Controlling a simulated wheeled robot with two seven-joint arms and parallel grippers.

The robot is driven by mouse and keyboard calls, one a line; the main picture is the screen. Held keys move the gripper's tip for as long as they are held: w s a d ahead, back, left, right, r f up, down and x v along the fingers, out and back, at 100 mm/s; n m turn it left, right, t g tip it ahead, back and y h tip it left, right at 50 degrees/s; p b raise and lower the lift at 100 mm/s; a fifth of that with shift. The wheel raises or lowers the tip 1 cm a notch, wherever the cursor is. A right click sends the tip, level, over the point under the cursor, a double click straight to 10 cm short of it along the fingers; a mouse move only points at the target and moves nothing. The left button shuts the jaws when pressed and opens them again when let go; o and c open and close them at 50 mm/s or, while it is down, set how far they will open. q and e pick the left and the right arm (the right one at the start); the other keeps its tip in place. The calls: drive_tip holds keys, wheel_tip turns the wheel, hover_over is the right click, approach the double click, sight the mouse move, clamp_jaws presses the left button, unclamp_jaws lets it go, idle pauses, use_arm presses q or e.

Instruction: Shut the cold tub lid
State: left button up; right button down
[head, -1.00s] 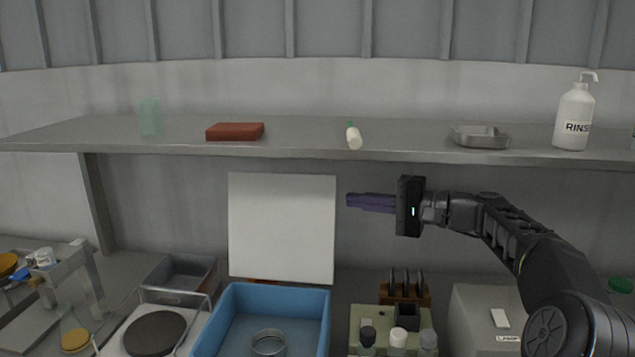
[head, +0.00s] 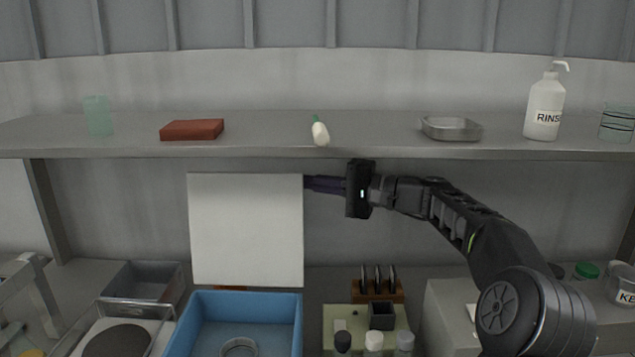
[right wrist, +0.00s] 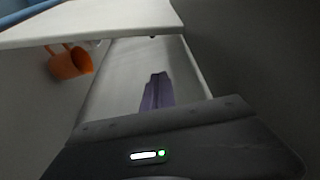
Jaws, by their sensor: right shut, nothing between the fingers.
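The cold tub (head: 185,325) is a blue open box at the bottom of the head view. Its white lid (head: 247,230) stands upright at the tub's back edge, so the tub is open. My right gripper (head: 312,183) is shut and empty, with its purple fingers pointing left at the lid's upper right edge. The fingertips seem to pass behind the lid; contact cannot be told. In the right wrist view the shut fingers (right wrist: 157,85) show below the white lid (right wrist: 100,22). My left gripper is not in view.
A shelf (head: 380,153) runs above the arm, holding a red block (head: 192,129), a small bottle (head: 320,132), a metal tray (head: 450,129) and a rinse bottle (head: 545,105). A rack (head: 378,290) stands right of the tub.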

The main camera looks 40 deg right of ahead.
sight(280, 186)
drive_tip(key=w+a, duration=0.1)
drive_tip(key=a, duration=0.1)
drive_tip(key=a+p, duration=0.1)
drive_tip(key=a, duration=0.1)
drive_tip(key=w+a, duration=0.1)
drive_tip(key=a, duration=0.1)
drive_tip(key=shift+w+a, duration=0.15)
drive_tip(key=shift+w, duration=0.15)
